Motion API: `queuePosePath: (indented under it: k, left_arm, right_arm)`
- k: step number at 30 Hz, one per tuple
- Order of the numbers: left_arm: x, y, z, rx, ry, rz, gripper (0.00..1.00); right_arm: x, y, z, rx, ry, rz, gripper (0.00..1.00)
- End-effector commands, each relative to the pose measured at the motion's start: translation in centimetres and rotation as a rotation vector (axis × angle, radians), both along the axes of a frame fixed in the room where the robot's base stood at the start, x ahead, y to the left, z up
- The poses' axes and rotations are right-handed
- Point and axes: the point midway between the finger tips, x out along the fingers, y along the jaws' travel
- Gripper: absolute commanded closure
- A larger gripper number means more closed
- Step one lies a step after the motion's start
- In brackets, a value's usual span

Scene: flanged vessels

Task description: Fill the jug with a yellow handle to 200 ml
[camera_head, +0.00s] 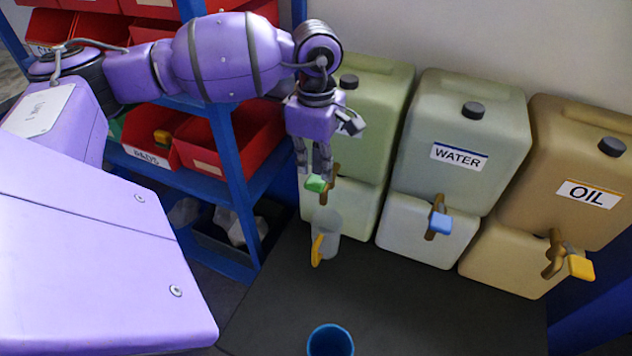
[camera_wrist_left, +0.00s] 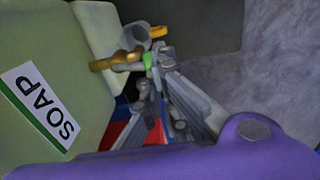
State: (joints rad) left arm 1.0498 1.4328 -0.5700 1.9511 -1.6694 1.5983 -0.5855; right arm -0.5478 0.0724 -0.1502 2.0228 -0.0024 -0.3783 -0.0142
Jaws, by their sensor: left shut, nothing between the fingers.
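A clear jug (camera_head: 328,222) with a yellow handle (camera_head: 317,250) stands on the dark surface below the green-levered tap of the leftmost tank. The jug also shows in the wrist view (camera_wrist_left: 133,38); I cannot make out a liquid level in it. The tap's green lever (camera_head: 316,184) is right at my left gripper's fingertips, and it also shows in the wrist view (camera_wrist_left: 148,60). My left gripper (camera_head: 319,172) points down, shut with nothing held, above the jug. Whether it touches the lever I cannot tell. My right gripper is not in view.
The leftmost tank (camera_head: 375,110) reads SOAP in the wrist view. The WATER tank (camera_head: 460,120) has a blue tap lever (camera_head: 441,223), the OIL tank (camera_head: 575,150) a yellow-orange one (camera_head: 581,267). A blue cup (camera_head: 330,340) stands in front. Red bins (camera_head: 240,135) fill the blue shelf left.

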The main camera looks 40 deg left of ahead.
Motion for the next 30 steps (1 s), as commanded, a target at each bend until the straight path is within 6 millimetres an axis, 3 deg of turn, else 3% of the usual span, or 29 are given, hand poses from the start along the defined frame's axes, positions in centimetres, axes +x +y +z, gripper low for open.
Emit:
queuePosePath:
  k: [30]
  left_arm:
    - [0.0,0.0,-2.4,0.001,0.001,0.0,1.0]
  right_arm:
    - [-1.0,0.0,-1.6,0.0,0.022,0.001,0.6]
